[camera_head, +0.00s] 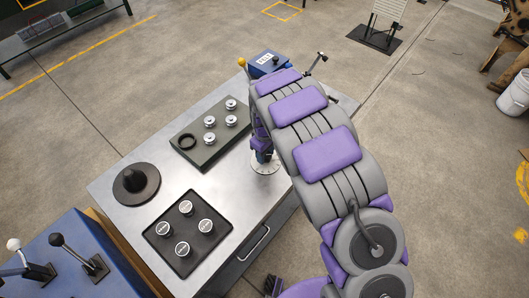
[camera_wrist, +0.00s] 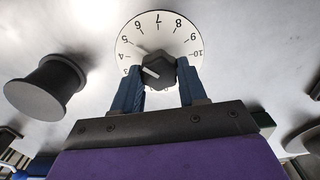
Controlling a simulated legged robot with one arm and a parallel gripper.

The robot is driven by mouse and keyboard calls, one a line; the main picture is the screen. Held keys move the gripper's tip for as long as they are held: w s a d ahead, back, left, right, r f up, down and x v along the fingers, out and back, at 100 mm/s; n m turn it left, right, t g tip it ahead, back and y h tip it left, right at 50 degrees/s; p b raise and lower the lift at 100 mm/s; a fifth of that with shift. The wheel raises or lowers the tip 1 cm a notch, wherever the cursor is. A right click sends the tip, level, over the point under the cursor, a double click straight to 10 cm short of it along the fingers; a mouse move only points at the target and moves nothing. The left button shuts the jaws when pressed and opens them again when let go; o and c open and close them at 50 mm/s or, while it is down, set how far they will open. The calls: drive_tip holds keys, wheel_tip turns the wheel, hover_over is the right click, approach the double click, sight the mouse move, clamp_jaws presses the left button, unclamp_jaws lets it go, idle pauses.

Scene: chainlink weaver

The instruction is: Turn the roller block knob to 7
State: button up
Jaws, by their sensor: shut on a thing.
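The roller block knob (camera_wrist: 159,69) is a black faceted knob with a white pointer mark, in front of a white round dial in the wrist view. The mark points left, near the 3 and 4; I cannot tell the exact number. The dial (camera_wrist: 158,27) has its 7 at the top middle of the picture. My gripper (camera_wrist: 160,82) has its two blue fingers on either side of the knob, shut on it. In the head view the dial (camera_head: 264,168) shows on the metal table under my gripper (camera_head: 263,155); the knob is hidden there.
The metal table (camera_head: 115,190) also bears a dark cone-shaped piece (camera_head: 136,187), a tray with several silver pieces (camera_head: 185,156) and a black tray with several round pieces (camera_head: 177,271). A blue box (camera_head: 265,62) stands at its far end. Levers (camera_head: 75,255) stand at lower left.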

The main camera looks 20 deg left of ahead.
sight(266, 154)
drive_tip(key=shift+m, duration=0.3)
drive_tip(key=m+p, duration=0.1)
drive_tip(key=m, duration=0.3)
drive_tip(key=shift+d+m+p, duration=0.1)
drive_tip(key=shift+m+p, duration=0.3)
drive_tip(key=shift+f+m+p, duration=0.1)
drive_tip(key=shift+m+p, duration=0.25)
drive_tip(key=shift+m, duration=2.15)
drive_tip(key=shift+s, duration=0.1)
drive_tip(key=o, duration=0.8)
drive_tip(key=shift+o, duration=1.3)
wheel_tip(266, 154, up, 17)
drive_tip(key=p, duration=0.1)
drive_tip(key=shift+r, duration=0.2)
